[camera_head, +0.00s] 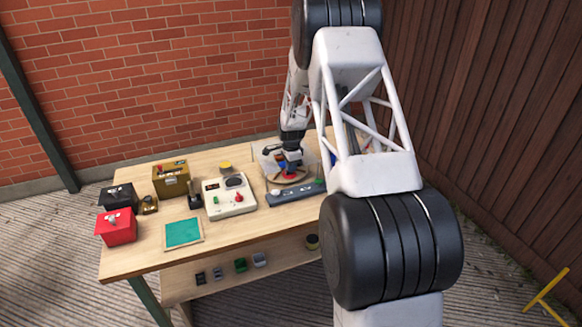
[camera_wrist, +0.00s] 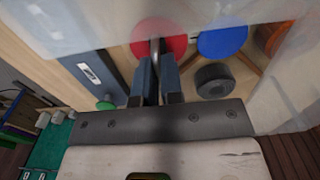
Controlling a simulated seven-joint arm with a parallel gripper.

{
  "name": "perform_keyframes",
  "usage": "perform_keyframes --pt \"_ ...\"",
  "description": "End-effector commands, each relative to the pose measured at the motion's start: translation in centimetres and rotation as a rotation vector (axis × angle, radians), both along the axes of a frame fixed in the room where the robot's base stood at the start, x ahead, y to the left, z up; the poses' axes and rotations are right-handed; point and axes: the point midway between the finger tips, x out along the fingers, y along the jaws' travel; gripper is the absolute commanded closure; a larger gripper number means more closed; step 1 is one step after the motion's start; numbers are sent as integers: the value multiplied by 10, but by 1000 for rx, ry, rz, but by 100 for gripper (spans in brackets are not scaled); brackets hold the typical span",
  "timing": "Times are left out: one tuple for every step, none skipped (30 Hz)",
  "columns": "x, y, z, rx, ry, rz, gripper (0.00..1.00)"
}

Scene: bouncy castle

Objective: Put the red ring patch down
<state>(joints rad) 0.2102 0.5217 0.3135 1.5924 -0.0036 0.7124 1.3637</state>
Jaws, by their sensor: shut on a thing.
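The red ring patch (camera_wrist: 160,27) is a flat red disc in the wrist view, just beyond my fingertips. A grey upright tab stands in front of it, between the fingers, and seems to belong to it. My gripper (camera_wrist: 158,78) is shut on this tab. In the head view my gripper (camera_head: 290,163) points down at the back right of the workbench, with a patch of red (camera_head: 289,177) beneath it. I cannot tell whether the patch touches the surface below.
A blue disc (camera_wrist: 223,40) and a dark round piece (camera_wrist: 214,80) lie right of the red disc, with clear panels around. A grey-blue bar (camera_head: 295,193) lies in front. A cream device (camera_head: 229,197), red box (camera_head: 116,231) and green mat (camera_head: 183,233) stand left on the workbench (camera_head: 150,256).

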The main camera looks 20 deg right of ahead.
Motion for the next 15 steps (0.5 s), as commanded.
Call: perform_keyframes --pt "0 0 0 0 0 0 100" --pt "0 0 0 0 0 0 100" --pt "0 0 0 0 0 0 100" --pt "0 0 0 0 0 0 100" --pt "0 0 0 0 0 0 100" --pt "0 0 0 0 0 0 100" --pt "0 0 -1 0 0 0 100" --pt "0 0 -2 0 0 0 100" --pt "0 0 -2 0 0 0 100" --pt "0 0 -3 0 0 0 100" --pt "0 0 -3 0 0 0 90" --pt "0 0 -3 0 0 0 84" --pt "0 0 -3 0 0 0 79" --pt "0 0 -3 0 0 0 74" --pt "0 0 -3 0 0 0 68"
